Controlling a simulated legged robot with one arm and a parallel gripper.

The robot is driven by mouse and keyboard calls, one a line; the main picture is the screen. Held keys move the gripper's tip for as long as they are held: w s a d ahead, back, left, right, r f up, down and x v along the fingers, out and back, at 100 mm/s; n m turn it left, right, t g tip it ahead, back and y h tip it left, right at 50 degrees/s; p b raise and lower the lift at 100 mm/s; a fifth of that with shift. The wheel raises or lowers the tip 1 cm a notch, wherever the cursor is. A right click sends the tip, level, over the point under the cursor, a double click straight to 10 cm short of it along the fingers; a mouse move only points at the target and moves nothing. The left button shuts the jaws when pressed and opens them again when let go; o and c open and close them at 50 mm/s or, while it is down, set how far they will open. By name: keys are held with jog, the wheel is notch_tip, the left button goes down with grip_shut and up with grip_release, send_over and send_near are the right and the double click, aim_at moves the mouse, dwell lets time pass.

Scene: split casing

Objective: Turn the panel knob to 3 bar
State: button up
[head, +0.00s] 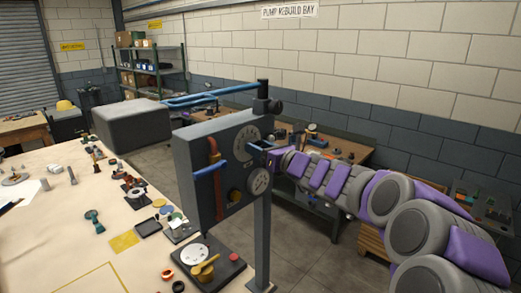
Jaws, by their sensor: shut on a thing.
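The dark grey upright panel (203,178) stands on a post beside the workbench. My gripper (266,155) reaches in from the right, at the panel's right side between the two dials. It is shut on the panel knob, which it mostly hides. The dial markings are too small to read, so the knob's setting cannot be told.
The workbench (65,235) at left holds several small parts. A grey box (130,122) is behind the panel. Another bench (345,152) stands behind my arm.

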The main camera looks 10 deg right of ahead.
jog(key=shift+f, duration=0.15)
jog(key=shift+f+n+y+b, duration=0.1)
jog(key=shift+n+y+b, duration=0.25)
jog(key=shift+n+b, duration=2.55)
jog(key=shift+f+n+y+b, duration=0.15)
jog(key=shift+n+y+b, duration=0.15)
jog(key=shift+n+b, duration=2.5)
jog(key=shift+f+n+y+b, duration=0.1)
jog(key=shift+n+y+b, duration=0.25)
jog(key=shift+n+b, duration=2.55)
jog(key=shift+n+p, duration=0.4)
jog(key=shift+n, duration=0.4)
jog(key=o, duration=1)
jog(key=shift+w, duration=0.25)
jog(key=shift+o, duration=0.2)
jog(key=shift+s+r, duration=0.15)
